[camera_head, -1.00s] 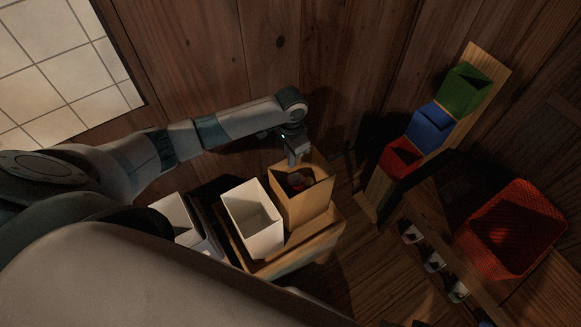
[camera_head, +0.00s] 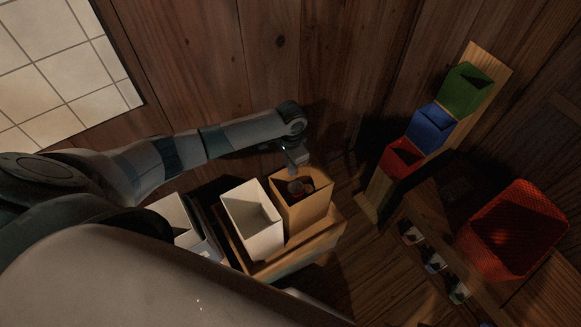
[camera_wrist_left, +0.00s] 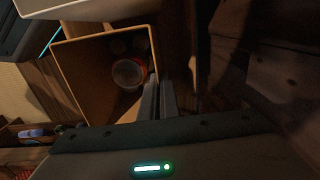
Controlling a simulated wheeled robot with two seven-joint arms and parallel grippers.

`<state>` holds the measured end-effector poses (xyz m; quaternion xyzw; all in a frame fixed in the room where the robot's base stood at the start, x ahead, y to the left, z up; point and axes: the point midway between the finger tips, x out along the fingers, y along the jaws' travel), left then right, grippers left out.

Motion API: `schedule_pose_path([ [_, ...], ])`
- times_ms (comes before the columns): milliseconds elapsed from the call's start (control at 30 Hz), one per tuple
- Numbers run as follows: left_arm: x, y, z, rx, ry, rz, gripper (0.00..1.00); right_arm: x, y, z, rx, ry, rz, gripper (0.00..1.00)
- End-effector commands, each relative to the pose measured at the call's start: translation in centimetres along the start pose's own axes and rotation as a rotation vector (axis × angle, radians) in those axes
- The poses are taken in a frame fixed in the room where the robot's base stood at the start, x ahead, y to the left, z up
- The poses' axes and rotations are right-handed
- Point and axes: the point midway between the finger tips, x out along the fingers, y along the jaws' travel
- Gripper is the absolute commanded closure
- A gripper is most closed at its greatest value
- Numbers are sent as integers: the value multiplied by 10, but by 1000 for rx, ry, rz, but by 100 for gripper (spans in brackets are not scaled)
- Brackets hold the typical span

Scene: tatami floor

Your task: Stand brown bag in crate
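The brown bag (camera_head: 302,212) is an open-topped tan box shape, upright or nearly so, at the right end of the tan wooden crate (camera_head: 272,265). Its lower part appears inside the crate; its base is hidden. Round jar-like items (camera_head: 300,187) lie inside the bag. The left wrist view looks down into the bag (camera_wrist_left: 75,85), with a clear round item (camera_wrist_left: 128,73) inside. My left gripper (camera_head: 298,164) is at the bag's far rim. Its fingers (camera_wrist_left: 160,100) are close together beside the rim; I cannot tell whether they pinch it. My right gripper is not in view.
A white open box (camera_head: 264,238) stands in the crate beside the bag. Another white container (camera_head: 172,212) is further left. Red (camera_head: 400,160), blue (camera_head: 430,128) and green (camera_head: 465,90) bins line a wooden rack at right. A red basket (camera_head: 515,230) stands far right.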

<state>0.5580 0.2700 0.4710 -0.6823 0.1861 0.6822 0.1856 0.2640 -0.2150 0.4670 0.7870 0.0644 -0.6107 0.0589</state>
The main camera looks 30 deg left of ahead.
Motion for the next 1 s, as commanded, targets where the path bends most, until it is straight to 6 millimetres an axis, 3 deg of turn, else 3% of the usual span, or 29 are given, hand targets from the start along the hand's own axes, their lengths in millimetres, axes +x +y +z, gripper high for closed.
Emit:
schedule_pose_path([
  [300,2,0,0,-1,0,1,100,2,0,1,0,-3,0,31],
  [400,2,0,0,0,0,0,79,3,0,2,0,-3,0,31],
  [767,0,0,0,0,0,0,79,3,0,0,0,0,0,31],
  [1000,-20,-1,0,-1,2,-1,79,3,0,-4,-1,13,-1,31],
])
